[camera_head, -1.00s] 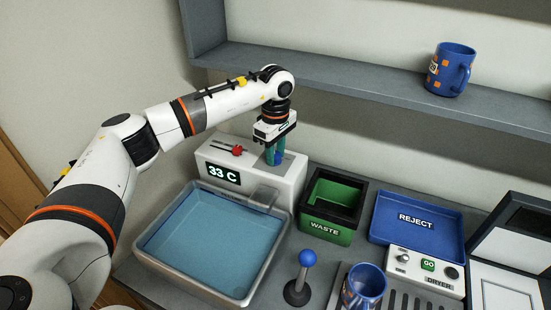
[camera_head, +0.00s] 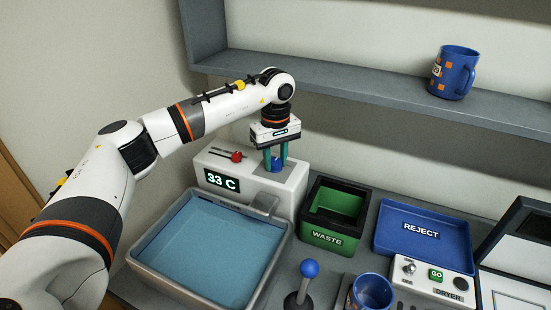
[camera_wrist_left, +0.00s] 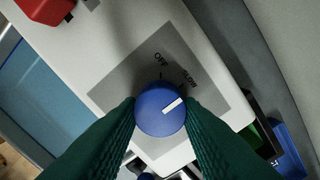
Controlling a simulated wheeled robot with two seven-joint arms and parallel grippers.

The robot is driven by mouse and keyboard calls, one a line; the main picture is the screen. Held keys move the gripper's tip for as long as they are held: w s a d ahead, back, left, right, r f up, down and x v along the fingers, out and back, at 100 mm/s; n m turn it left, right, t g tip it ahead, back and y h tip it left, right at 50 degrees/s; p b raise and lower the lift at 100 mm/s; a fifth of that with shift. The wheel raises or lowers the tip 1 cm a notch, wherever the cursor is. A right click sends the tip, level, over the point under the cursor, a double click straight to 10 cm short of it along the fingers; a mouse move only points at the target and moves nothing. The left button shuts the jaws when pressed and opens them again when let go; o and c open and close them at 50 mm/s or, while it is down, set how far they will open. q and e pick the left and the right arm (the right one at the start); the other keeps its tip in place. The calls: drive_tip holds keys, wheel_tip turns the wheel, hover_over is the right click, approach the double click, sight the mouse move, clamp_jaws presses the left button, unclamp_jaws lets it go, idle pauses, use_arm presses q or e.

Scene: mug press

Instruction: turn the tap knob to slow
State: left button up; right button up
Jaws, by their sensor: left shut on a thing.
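The blue tap knob (camera_head: 277,164) sits on top of the white tap unit (camera_head: 210,162), at its right end. In the left wrist view the knob (camera_wrist_left: 160,110) has a white mark pointing right and slightly up. The printed words OFF and SLOW lie above it; the mark points near SLOW, a little to its right side. My left gripper (camera_head: 276,160) points down with its green fingers on both sides of the knob, shut on it. In the wrist view the fingers (camera_wrist_left: 160,112) touch its left and right sides. My right gripper is out of view.
The tap unit shows 33 C and has a red slider (camera_head: 236,156). A water basin (camera_head: 143,262) lies in front. A green waste bin (camera_head: 320,238), a blue reject tray (camera_head: 405,247) and a blue-topped lever (camera_head: 309,269) stand to the right. A mug (camera_head: 452,72) is on the shelf.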

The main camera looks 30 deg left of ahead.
sight(276, 161)
use_arm(q)
drive_tip(key=shift+r, duration=0.1)
drive_tip(key=o, duration=1)
wheel_tip(276, 161, up, 12)
drive_tip(key=b, duration=0.3)
